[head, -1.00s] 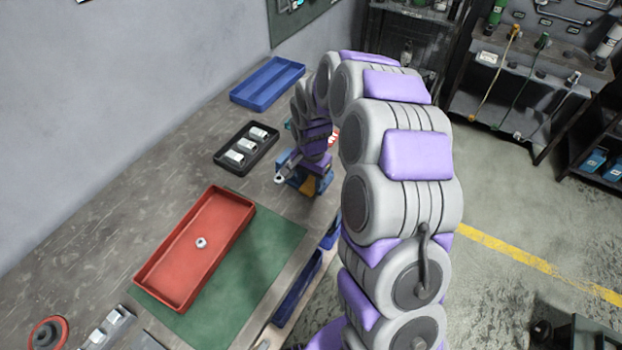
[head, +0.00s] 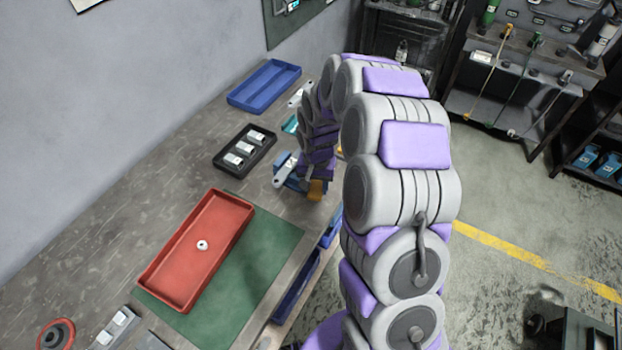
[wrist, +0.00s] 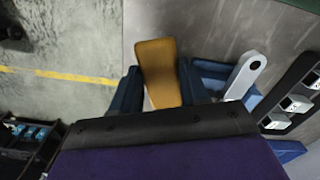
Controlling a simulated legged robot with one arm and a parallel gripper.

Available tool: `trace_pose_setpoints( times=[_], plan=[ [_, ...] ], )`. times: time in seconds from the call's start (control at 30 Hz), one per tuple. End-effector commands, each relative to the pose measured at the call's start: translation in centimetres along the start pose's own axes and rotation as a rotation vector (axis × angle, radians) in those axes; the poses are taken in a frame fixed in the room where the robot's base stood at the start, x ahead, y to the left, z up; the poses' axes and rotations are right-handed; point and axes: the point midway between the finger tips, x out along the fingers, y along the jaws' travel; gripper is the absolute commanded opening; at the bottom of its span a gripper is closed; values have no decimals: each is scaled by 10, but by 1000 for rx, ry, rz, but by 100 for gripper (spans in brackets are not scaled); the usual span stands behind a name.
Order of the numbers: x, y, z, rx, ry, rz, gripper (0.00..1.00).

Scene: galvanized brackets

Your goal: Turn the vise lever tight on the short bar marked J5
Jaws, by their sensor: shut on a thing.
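The blue vise (head: 291,183) sits on the workbench at the bench's right edge, partly hidden by my arm; its blue body (wrist: 212,72) also shows in the wrist view. My gripper (head: 317,176) is at the vise. In the wrist view my gripper (wrist: 160,90) has an orange piece (wrist: 157,65), apparently the vise lever, between its two dark blue fingers. The orange piece (head: 316,190) also shows just below the gripper in the head view. A grey bar with a round hole (wrist: 245,75) lies at the vise, to the right of the fingers. No J5 mark is readable.
A black tray (head: 222,161) with labelled grey pieces stands left of the vise. A blue tray (head: 236,100) is behind it. A red tray (head: 160,296) with a small round part lies in front, partly on a green mat (head: 262,250). Blue bins (head: 297,290) hang at the bench edge.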

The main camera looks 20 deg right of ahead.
Motion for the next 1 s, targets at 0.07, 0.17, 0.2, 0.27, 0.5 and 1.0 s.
trace_pose_setpoints(
  times=[0.07,0.17,0.2,0.27,0.5,1.0],
  plan=[
    [-4,5,0,-70,0,0,0],
    [-3,12,-1,-165,-2,1,0],
    [-3,15,-1,-204,-2,1,0],
    [-3,18,-2,-261,-1,0,0],
    [-3,33,-8,-488,1,-2,0],
    [-3,56,-30,-946,4,0,0]
  ],
)
